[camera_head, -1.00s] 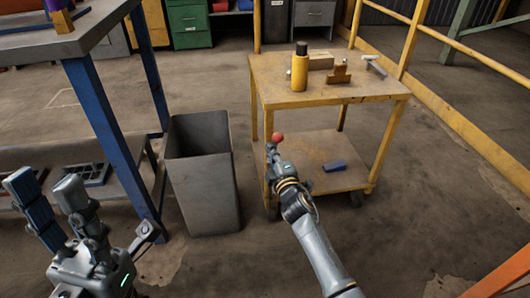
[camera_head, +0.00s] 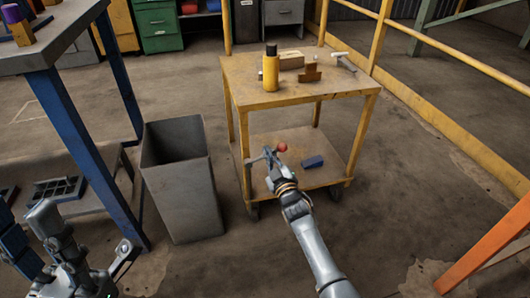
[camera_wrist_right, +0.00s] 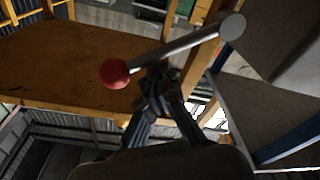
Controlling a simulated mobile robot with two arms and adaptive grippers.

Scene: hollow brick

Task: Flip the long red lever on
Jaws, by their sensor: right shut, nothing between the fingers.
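The long red lever is a grey metal rod with a red ball (camera_head: 282,147) at its end. In the head view it shows in front of the yellow cart's lower shelf. In the right wrist view the rod slants from the red ball (camera_wrist_right: 115,73) at left up to a round grey end (camera_wrist_right: 232,27) at right. My right gripper (camera_head: 269,156) is shut and empty beside the rod. In the wrist view its fingertips (camera_wrist_right: 158,78) overlap the rod near the ball; whether they touch is unclear. My left gripper (camera_head: 28,222) is open at the lower left, partly cut off.
The yellow cart (camera_head: 310,98) holds a yellow bottle (camera_head: 270,70) on top and a blue block (camera_head: 313,162) below. A grey bin (camera_head: 183,185) stands left of it, near a blue-legged workbench (camera_head: 72,140). Yellow railing (camera_head: 430,115) runs at right.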

